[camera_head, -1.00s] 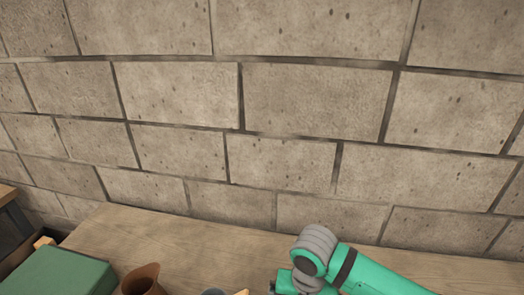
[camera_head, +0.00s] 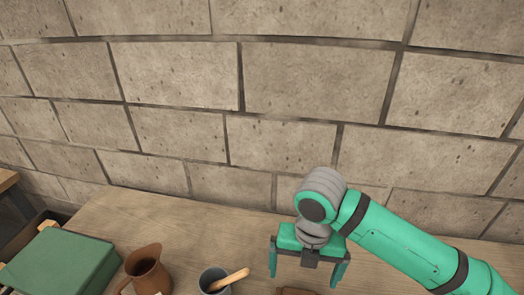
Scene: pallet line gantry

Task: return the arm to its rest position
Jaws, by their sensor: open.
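My gripper (camera_head: 308,277) hangs at the end of my green and grey arm at the lower right, above the wooden table (camera_head: 190,225). Its two green fingers point down and stand apart, with nothing seen between them. The arm reaches in from the right edge, in front of the stone wall. Part of a brown object (camera_head: 297,291) shows at the bottom edge below the gripper; most of it is cut off.
A grey cup (camera_head: 212,279) with a wooden-handled tool (camera_head: 230,279) stands left of my gripper. Further left are a brown jug (camera_head: 145,270) and a green box (camera_head: 62,262). A stone wall (camera_head: 180,80) closes the back. The table behind the cup is bare.

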